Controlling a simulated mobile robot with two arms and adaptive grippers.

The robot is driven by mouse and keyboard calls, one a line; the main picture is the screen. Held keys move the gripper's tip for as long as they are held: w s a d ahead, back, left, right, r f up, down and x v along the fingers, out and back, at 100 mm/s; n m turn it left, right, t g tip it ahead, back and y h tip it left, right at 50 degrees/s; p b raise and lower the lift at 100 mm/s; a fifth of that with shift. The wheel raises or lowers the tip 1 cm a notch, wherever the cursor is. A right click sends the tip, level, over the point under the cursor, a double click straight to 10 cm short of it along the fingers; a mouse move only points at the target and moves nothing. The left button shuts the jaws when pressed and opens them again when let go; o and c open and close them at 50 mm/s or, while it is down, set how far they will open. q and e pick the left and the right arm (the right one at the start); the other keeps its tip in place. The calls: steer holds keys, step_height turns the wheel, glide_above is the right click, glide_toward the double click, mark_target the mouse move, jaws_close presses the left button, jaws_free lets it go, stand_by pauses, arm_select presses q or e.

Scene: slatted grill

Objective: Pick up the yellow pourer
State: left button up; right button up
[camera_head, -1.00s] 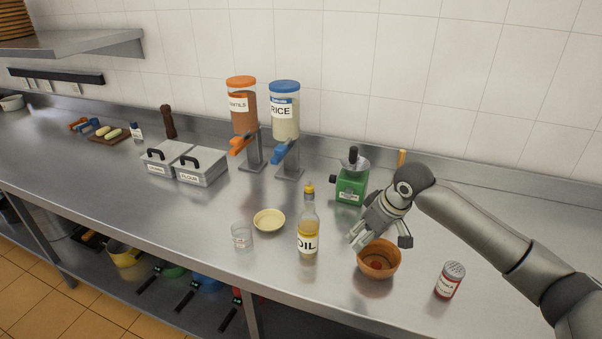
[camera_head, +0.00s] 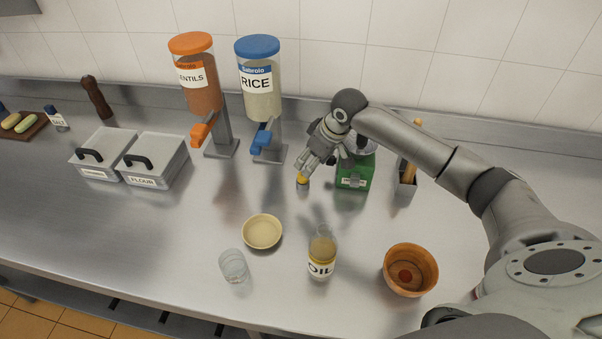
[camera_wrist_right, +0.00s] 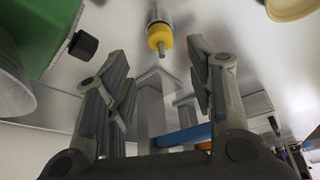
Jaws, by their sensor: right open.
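The yellow pourer (camera_head: 302,180) shows just below my right gripper's fingers in the head view. In the right wrist view the yellow pourer (camera_wrist_right: 160,38) is ahead of the open fingers, near the top middle, with its grey spout pointing at the gap and a clear glassy part behind it. The oil bottle (camera_head: 321,258) stands nearer me; the stretch between it and the pourer is blurred, so I cannot tell clearly how they join. My right gripper (camera_head: 318,168) is open and empty, its fingers (camera_wrist_right: 163,75) apart and not touching the pourer. My left gripper is not in view.
A green machine (camera_head: 354,178) stands right beside my right gripper. Lentils (camera_head: 200,80) and rice (camera_head: 261,85) dispensers stand behind left. A cream bowl (camera_head: 262,231), a glass (camera_head: 233,266) and an orange-brown bowl (camera_head: 411,270) are nearer. The left front counter is clear.

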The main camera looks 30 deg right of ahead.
mark_target(303, 170)
steer(key=shift+p+x, duration=0.3)
steer(key=shift+x, duration=0.8)
steer(key=p+x, duration=0.1)
steer(key=x, duration=0.2)
steer(key=shift+w+a+f+p, duration=0.2)
steer(key=shift+w+f+p, duration=0.05)
steer(key=shift+w+p, duration=0.1)
steer(key=shift+w+a+f, duration=0.1)
steer(key=shift+w+f, duration=0.05)
steer(key=shift+f, duration=0.35)
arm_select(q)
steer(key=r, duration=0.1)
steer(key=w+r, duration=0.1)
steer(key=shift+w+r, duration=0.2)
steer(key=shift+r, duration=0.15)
arm_select(e)
steer(key=c, duration=0.8)
